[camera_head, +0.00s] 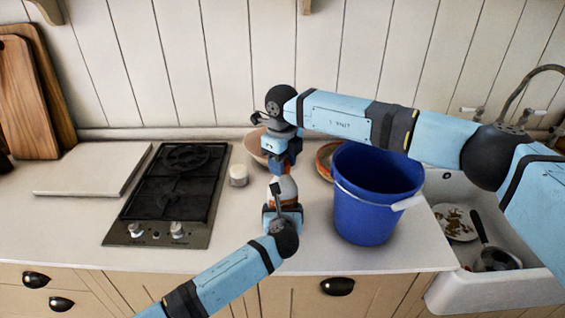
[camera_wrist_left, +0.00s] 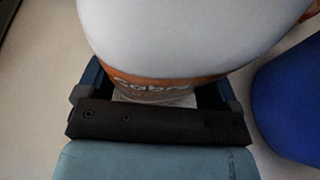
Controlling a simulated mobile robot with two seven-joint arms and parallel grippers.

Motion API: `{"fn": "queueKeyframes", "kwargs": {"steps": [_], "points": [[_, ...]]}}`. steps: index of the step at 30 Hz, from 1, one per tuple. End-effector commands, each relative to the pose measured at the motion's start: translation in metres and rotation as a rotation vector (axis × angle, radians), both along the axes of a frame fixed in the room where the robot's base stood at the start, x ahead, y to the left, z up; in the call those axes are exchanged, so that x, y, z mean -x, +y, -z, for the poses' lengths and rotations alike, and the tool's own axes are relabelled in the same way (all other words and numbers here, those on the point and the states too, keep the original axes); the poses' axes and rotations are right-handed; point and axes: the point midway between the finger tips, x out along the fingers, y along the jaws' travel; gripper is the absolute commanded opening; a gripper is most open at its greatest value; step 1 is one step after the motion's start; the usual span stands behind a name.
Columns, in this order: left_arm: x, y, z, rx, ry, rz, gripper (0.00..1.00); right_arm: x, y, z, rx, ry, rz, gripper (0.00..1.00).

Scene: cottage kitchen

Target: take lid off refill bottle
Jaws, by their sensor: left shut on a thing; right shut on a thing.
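The refill bottle (camera_head: 286,187) is white with an orange label and stands near the counter's front, left of the blue bucket. My left gripper (camera_head: 283,209) is shut around its lower part. In the left wrist view the bottle (camera_wrist_left: 190,35) fills the upper middle, between the fingers of the left gripper (camera_wrist_left: 155,95). My right gripper (camera_head: 284,160) points down from above, right over the bottle's top. It is shut on what seems to be the lid, which its fingers hide. I cannot tell whether the lid still touches the bottle.
A blue bucket (camera_head: 366,205) stands close on the right. A small white candle-like jar (camera_head: 238,175) and the gas hob (camera_head: 172,190) are on the left. A bowl (camera_head: 256,148) and a round dish (camera_head: 325,160) sit behind. The sink (camera_head: 500,285) is far right.

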Motion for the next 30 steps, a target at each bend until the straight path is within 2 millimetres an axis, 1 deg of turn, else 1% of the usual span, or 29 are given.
{"fn": "queueKeyframes", "kwargs": {"steps": [3, 24, 27, 30], "points": [[0.0001, -0.0004, 0.0, 0.0, 0.0, 0.001, 0.2, 0.0004, 0.0004, -0.0002, 0.001, -0.001, -0.258, 0.12], [-0.0001, -0.0002, -0.0001, 0.0, 0.0, 0.0, 0.2, 0.0011, 0.0002, -0.001, -0.001, 0.0, -1.825, 0.12], [-0.0001, -0.0002, -0.0001, 0.0, 0.0, 0.0, 0.2, 0.0011, 0.0001, -0.0009, -0.001, 0.001, -2.021, 0.12], [-0.0001, -0.0001, 0.0, 0.001, 0.0, 0.0, 0.2, 0.0011, -0.0001, -0.0009, 0.0, 0.001, -2.164, 0.12]]}}
